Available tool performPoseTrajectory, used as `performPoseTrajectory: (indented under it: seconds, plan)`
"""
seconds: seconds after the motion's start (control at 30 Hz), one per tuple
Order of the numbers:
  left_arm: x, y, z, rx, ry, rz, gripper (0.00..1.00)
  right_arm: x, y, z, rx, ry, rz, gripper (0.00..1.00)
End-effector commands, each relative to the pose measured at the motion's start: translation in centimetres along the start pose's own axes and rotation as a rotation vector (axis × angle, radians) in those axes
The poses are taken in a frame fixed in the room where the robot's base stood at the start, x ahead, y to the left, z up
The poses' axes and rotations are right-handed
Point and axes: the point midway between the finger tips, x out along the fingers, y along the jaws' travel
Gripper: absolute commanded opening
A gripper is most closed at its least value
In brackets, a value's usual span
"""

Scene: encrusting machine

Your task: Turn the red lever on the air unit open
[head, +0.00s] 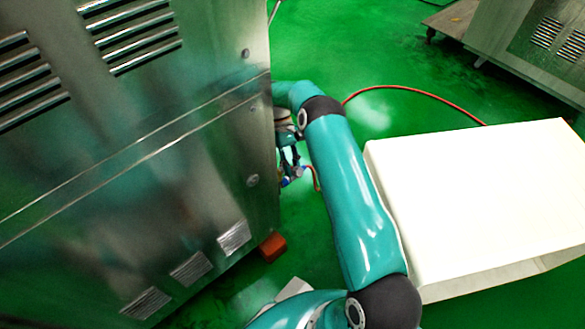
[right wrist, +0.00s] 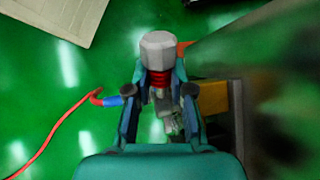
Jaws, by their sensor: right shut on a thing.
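The air unit (right wrist: 157,48) shows in the right wrist view as a pale grey faceted cap over a red ribbed part and grey metal fittings. The red part (right wrist: 157,79), which I take for the red lever, sits between the fingers of my right gripper (right wrist: 159,90). The gripper is shut on it, one finger on each side. In the head view my right gripper (head: 289,160) is small beside the machine's side, partly hidden by my own arm. The lever's angle cannot be told. My left gripper is not in view.
The steel machine (head: 150,150) with vents fills the left of the head view. A red hose (right wrist: 50,135) ends in a blue fitting (right wrist: 112,100) beside the gripper. A large white box (head: 480,195) stands to the right of my arm. Green floor is open beyond.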

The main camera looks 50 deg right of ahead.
Motion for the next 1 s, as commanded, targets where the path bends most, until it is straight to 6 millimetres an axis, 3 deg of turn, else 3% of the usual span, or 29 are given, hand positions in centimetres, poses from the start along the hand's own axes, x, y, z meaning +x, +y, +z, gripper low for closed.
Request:
performPoseTrajectory:
  seconds: [0.03,0.27,0.3,0.5,0.83,1.0]
  plan:
    - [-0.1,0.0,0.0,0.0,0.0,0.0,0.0,0.3,0.3,0.7,0.004,-0.031,0.0,0.0]
    - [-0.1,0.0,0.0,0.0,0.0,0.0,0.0,0.4,0.3,0.8,0.004,-0.034,-0.001,0.0]
    - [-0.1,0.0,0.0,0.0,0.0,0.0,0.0,0.4,0.3,0.8,0.004,-0.034,-0.001,0.27]
    - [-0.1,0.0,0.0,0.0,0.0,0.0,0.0,0.2,0.2,0.7,0.002,-0.029,-0.001,0.55]
    - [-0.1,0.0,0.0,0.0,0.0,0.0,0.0,-0.1,0.0,0.6,0.0,-0.022,-0.001,0.55]
    - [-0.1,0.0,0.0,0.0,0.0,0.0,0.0,-1.5,-0.3,1.6,0.0,-0.02,-0.001,0.55]
